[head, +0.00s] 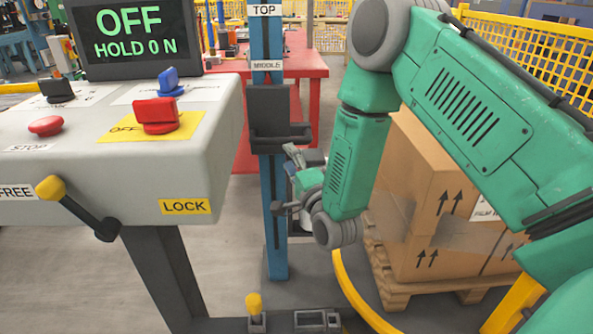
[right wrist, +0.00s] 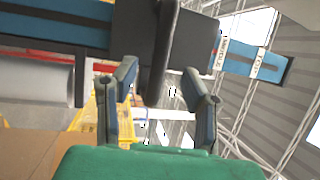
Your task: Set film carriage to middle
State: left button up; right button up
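The film carriage (head: 275,118) is a black block with a forward ledge on the blue mast (head: 276,220). Its top edge is just below the MIDDLE label (head: 267,65), and the TOP label (head: 264,10) is higher. My right gripper (head: 296,160) is just below and right of the carriage ledge, partly hidden by its own wrist. In the right wrist view, the fingers of the right gripper (right wrist: 160,76) are apart, with the black bar of the carriage (right wrist: 163,40) showing between them. Whether either finger touches it is unclear. My left gripper is out of view.
A grey control panel (head: 215,150) with knobs and a yellow-tipped lever (head: 50,188) stands left of the mast. Wrapped cartons (head: 440,215) on a wooden pallet (head: 395,290) stand right, beyond my arm. A yellow curved rail (head: 350,290) runs near the mast base.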

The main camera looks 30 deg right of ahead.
jog(key=v, duration=0.4)
jog(key=shift+s+a, duration=0.3)
jog(key=shift+s, duration=0.05)
jog(key=s+a+f+n+g+y+p, duration=0.2)
jog(key=s+a+f+n+g+p, duration=0.1)
jog(key=s+f+n+g, duration=0.3)
jog(key=s+a+f+n+g+y+p, duration=0.1)
jog(key=s+a+f+n+g+p, duration=0.3)
jog(key=s+f, duration=0.4)
jog(key=s+f+n+g+p, duration=0.2)
jog(key=s+n+g, duration=0.7)
jog(key=s, duration=0.9)
notch_tip(320, 180, down, 2)
jog(key=shift+s+d+f, duration=0.15)
jog(key=shift+s+d, duration=0.15)
